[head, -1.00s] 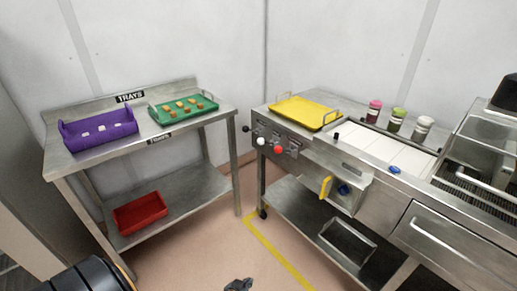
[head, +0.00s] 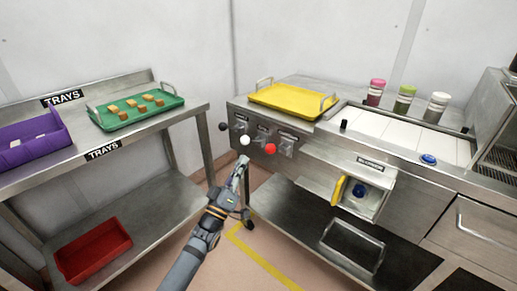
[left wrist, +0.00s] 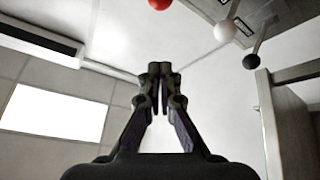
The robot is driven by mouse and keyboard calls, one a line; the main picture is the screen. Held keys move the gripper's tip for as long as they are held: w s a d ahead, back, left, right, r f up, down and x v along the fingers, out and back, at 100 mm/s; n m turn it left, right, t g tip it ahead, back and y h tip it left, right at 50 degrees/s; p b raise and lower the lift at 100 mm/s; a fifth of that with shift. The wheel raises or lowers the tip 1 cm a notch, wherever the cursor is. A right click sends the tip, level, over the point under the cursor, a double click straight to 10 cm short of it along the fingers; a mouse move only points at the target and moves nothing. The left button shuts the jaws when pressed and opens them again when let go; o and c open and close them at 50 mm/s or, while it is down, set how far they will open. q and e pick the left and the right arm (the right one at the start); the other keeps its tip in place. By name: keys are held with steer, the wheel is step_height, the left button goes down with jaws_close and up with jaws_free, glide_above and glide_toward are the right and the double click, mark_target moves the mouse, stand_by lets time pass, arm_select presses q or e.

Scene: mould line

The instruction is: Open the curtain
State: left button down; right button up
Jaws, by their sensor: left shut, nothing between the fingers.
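No curtain can be made out in these views. The machine (head: 228,102) has a front panel with three levers. Their knobs are black (head: 223,126), white (head: 244,140) and red (head: 270,148); small labels beside them are too small to read. My left gripper (head: 240,163) is shut and empty, pointing up just below the white knob, apart from it. In the left wrist view the shut fingertips (left wrist: 160,70) point upward, with the red knob (left wrist: 158,3), white knob (left wrist: 226,30) and black knob (left wrist: 251,61) beyond them. My right gripper is not in view.
The yellow tray (head: 290,98) lies on the machine. Several bottles (head: 405,98) stand behind the white top. A steel table (head: 190,108) at left holds a green tray (head: 150,115) and a purple tray (head: 20,150); a red bin (head: 92,252) is on its shelf. Floor between is open.

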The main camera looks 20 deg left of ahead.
arm_select(q)
steer(key=x, duration=1)
steer(key=shift+w+d+f+b, duration=0.1)
steer(key=shift+d+f, duration=0.3)
steer(key=shift+f, duration=0.2)
steer(key=shift+s+d+f+b, duration=0.1)
steer(key=shift+d+f, duration=0.25)
steer(key=shift+f, duration=0.2)
steer(key=shift+w+d+f+b, duration=0.1)
steer(key=shift+d+f, duration=0.3)
steer(key=shift+f, duration=0.2)
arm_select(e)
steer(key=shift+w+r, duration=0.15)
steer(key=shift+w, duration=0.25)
arm_select(q)
steer(key=shift+f, duration=0.1)
